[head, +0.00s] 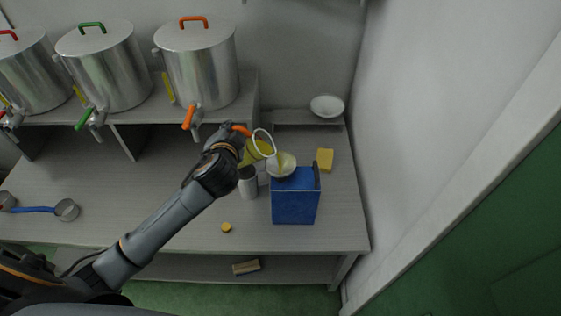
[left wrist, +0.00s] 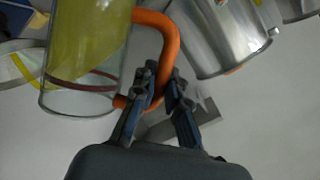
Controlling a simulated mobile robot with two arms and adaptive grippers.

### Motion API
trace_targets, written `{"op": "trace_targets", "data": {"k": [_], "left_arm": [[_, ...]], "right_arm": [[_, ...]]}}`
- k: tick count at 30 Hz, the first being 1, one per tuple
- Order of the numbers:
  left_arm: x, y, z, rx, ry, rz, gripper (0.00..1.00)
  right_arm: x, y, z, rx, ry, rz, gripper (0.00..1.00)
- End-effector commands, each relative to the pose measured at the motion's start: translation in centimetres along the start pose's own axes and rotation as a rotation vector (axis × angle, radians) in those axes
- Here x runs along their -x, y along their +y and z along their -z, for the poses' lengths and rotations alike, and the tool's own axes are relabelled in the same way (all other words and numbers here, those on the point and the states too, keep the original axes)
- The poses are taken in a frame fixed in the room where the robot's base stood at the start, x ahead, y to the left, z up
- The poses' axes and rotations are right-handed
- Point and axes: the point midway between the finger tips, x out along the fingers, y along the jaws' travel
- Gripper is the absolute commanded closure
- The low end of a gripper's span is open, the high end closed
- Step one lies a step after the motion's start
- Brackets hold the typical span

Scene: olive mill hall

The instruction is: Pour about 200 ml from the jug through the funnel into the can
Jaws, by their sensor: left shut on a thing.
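The clear jug (head: 257,152) holds yellow-green liquid and is tilted, its pale rim beside and above the funnel. My left gripper (head: 236,136) is shut on its orange handle; the left wrist view shows the fingers (left wrist: 161,97) on the handle beside the jug (left wrist: 85,50). The white funnel (head: 281,170) sits on top of the blue can (head: 295,200), at its left part. A yellowish streak shows between jug and funnel; I cannot tell for sure that it is flowing liquid. The can's opening is hidden. My right gripper is not in view.
A grey-white cylinder (head: 248,187) stands left of the can. A yellow cap (head: 226,227) lies in front, a yellow sponge (head: 325,160) behind right. A white bowl (head: 327,106) sits at the back. Steel drums (head: 197,65) with taps stand on the shelf.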

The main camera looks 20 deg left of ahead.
Motion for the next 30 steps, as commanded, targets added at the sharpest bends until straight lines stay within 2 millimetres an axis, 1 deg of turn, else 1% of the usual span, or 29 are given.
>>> {"op": "trace_targets", "data": {"k": [30], "left_arm": [[0.17, 0.07, 0.56, -0.087, -0.015, 0.036, 1.00]], "right_arm": [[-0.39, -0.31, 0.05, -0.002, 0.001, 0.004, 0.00]]}}
